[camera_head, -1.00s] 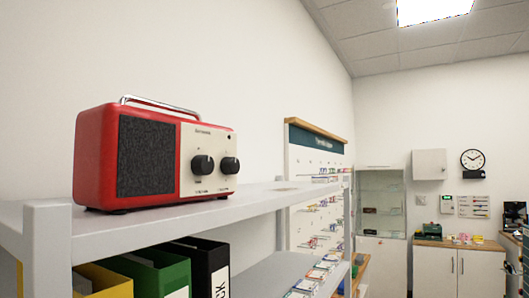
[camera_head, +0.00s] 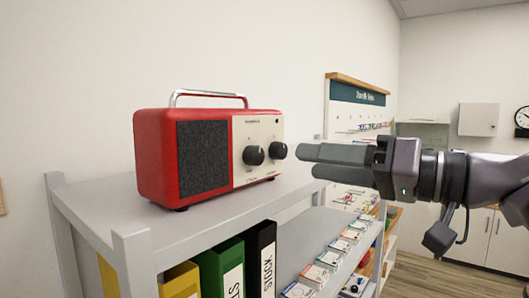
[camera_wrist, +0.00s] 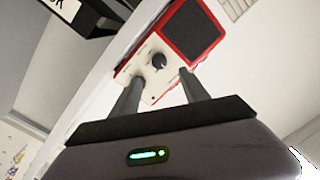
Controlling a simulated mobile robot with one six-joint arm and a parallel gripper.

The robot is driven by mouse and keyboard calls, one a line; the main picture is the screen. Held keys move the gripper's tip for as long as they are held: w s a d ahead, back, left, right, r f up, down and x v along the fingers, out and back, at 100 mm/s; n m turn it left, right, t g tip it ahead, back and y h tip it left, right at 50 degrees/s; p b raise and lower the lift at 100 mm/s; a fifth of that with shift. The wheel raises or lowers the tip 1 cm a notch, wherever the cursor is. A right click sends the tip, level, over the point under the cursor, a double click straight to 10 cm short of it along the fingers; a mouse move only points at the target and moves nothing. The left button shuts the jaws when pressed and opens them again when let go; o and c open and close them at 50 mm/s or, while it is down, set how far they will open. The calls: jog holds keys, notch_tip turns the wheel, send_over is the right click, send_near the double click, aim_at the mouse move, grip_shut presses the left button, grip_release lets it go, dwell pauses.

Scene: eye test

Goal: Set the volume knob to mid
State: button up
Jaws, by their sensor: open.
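A red radio (camera_head: 158,165) with a dark speaker grille and a cream panel (camera_head: 243,130) stands upright on the shelf. Two black knobs sit on the panel: a left knob (camera_head: 253,155) and a right knob (camera_head: 277,151). Their labels are too small to read, so I cannot tell which is volume. My gripper (camera_head: 306,161) is open and empty, just right of the right knob, apparently apart from it. In the wrist view the radio (camera_wrist: 172,46) lies ahead, with one black knob (camera_wrist: 159,61) showing between and beyond my fingertips (camera_wrist: 159,77); I cannot tell which knob it is.
The radio rests on a grey shelf unit (camera_head: 190,225). Binders, including a green one (camera_head: 218,268) and a black one (camera_head: 262,258), stand on the level below, beside several small packets (camera_head: 315,273). A pegboard display (camera_head: 357,105) stands behind my gripper.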

aim_at(260, 157)
jog(key=p+x, duration=0.1)
jog(key=x, duration=0.9)
jog(key=shift+w+a, duration=0.1)
jog(key=shift+w, duration=0.15)
jog(key=shift+f, duration=0.1)
grip_shut()
